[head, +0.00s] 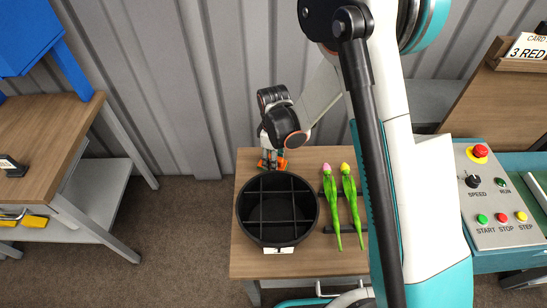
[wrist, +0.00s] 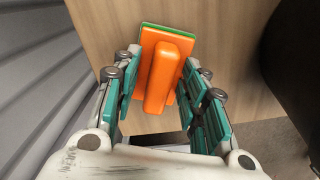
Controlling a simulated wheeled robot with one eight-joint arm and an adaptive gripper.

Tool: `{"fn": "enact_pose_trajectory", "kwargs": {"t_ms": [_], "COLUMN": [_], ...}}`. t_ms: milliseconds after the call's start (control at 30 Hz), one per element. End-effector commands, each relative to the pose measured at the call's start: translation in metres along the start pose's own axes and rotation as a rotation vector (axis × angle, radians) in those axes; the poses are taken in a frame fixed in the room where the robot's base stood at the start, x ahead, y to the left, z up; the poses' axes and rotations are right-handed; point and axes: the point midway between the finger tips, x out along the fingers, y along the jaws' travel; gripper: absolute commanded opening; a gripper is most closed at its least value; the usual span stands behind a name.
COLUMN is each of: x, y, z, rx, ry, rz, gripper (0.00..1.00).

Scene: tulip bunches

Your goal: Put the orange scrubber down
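The orange scrubber (wrist: 162,75) has an orange block handle and a green layer along its far edge. In the wrist view it lies between the two fingers of my gripper (wrist: 163,85), with a narrow gap visible on each side of the handle. The fingers look open around it. In the head view my gripper (head: 272,155) points down at the back of the small wooden table (head: 300,262), behind the black bin. The scrubber (head: 282,163) shows partly there, low at the tabletop; the gripper and bin hide some of it.
A round black divided bin (head: 241,215) stands just in front of the scrubber. Two tulips, pink (head: 327,169) and yellow (head: 345,168), lie to its right on a dark rack. A grey corrugated wall is close behind. A control panel (head: 497,205) stands at right.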

Motion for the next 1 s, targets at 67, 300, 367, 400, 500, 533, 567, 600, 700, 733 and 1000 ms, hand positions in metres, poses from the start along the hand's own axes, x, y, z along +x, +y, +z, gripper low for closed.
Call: {"fn": "enact_pose_trajectory", "kwargs": {"t_ms": [67, 300, 367, 400, 500, 533, 567, 600, 700, 733, 1000], "x": [-0.004, -0.045, -0.058, -0.067, -0.086, -0.091, -0.096, -0.102, -0.114, -0.116, -0.124], "y": [0.000, 0.000, 0.000, 0.000, 0.000, 0.000, 0.000, 0.000, 0.000, 0.000, 0.000], "z": [0.000, 0.000, 0.000, 0.000, 0.000, 0.000, 0.000, 0.000, 0.000, 0.000, 0.000], "rx": [0.000, 0.000, 0.000, 0.000, 0.000, 0.000, 0.000, 0.000, 0.000, 0.000, 0.002], "ry": [0.000, 0.000, 0.000, 0.000, 0.000, 0.000, 0.000, 0.000, 0.000, 0.000, 0.001], "rz": [0.000, 0.000, 0.000, 0.000, 0.000, 0.000, 0.000, 0.000, 0.000, 0.000, 0.001], "gripper": [0.40, 0.40, 0.40, 0.40, 0.40, 0.40, 0.40, 0.40, 0.40, 0.40, 0.40]}}
